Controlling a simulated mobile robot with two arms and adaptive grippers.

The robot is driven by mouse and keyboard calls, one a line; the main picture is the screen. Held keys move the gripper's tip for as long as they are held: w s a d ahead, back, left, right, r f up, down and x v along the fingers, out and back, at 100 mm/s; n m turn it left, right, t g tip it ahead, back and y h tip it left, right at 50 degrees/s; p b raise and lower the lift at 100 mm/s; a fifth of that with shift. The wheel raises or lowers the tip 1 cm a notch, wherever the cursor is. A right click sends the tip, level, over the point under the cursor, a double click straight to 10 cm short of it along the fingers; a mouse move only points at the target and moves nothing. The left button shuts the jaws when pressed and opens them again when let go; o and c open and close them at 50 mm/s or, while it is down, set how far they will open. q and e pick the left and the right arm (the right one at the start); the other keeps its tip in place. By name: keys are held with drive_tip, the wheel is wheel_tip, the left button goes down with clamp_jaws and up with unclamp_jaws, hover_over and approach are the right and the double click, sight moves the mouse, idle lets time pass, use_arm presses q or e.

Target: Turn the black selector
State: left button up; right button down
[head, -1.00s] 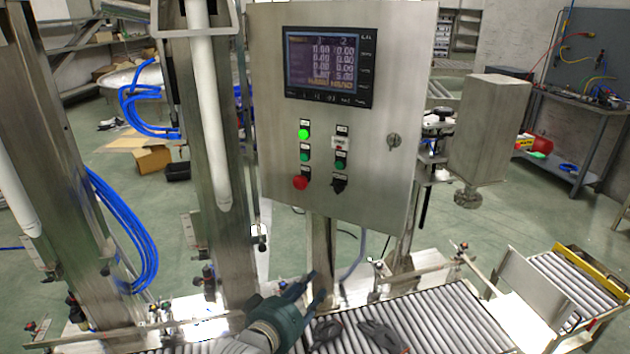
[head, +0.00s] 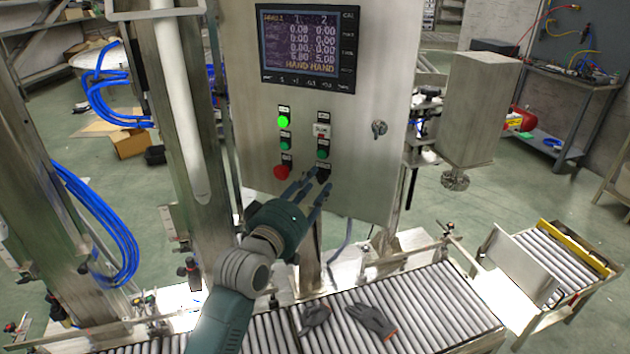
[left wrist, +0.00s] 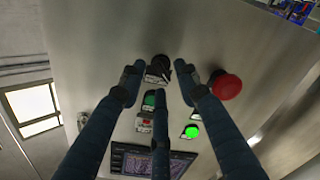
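The black selector (head: 323,173) is at the lower right of the buttons on the steel control box (head: 385,60). My left gripper (head: 314,184) is just in front of the selector, its fingers open and pointing at the panel. In the left wrist view the black selector (left wrist: 160,67) shows between the spread tips of the left gripper (left wrist: 158,76). I cannot tell whether any finger touches it. In the head view the fingertips partly cover it. My right gripper is not in view.
A red button (head: 281,172) sits left of the selector, with a green button (head: 322,154) above it and a lit green lamp (head: 283,121) higher up. A screen (head: 308,45) tops the panel. Below, dark gloves (head: 372,319) lie on the roller conveyor (head: 425,310).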

use_arm(q)
drive_tip(key=shift+w+d, duration=0.25)
drive_tip(key=shift+w, duration=0.15)
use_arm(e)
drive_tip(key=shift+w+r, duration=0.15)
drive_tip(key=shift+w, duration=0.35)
use_arm(q)
clamp_jaws()
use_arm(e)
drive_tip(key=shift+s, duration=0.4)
